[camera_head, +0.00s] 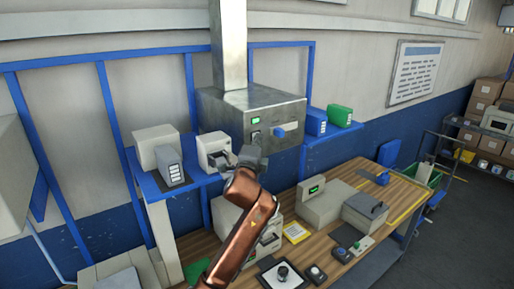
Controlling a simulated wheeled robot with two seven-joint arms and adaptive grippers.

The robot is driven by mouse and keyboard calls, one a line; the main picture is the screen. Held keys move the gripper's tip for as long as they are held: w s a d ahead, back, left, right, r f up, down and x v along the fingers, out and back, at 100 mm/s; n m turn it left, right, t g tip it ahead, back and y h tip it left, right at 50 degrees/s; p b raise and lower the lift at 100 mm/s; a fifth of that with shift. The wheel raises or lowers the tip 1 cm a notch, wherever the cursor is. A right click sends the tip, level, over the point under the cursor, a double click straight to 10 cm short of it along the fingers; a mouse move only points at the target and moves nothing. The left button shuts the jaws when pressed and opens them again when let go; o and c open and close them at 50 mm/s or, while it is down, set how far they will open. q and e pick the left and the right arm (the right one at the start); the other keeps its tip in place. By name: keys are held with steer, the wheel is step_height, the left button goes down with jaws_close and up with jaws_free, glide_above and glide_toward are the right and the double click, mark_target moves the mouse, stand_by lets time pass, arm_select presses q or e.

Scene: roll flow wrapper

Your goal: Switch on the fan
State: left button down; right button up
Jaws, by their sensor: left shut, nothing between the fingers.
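A grey metal box (232,110) with a square duct (229,45) rising from it is mounted at the back wall; I take it for the fan's housing. Its front has a small lit green indicator (255,121), a small dark switch (256,135) and a blue knob (280,133). My left gripper (251,155), at the end of my copper-coloured arm, is shut and empty. In the picture it is just below the small switch, and I cannot tell whether it touches the box. My right gripper is out of view.
A white printer-like device (213,149) stands on the blue shelf left of my gripper, with a grey binder (170,167) further left. Blue and green boxes (339,115) stand on the right shelf. A wooden bench (345,178) below holds several machines.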

arm_select(q)
steer(key=s+r+b, duration=0.1)
steer(key=s+b, duration=0.2)
steer(key=s, duration=0.9)
steer(key=shift+s+r, duration=0.2)
steer(key=shift+r, duration=0.05)
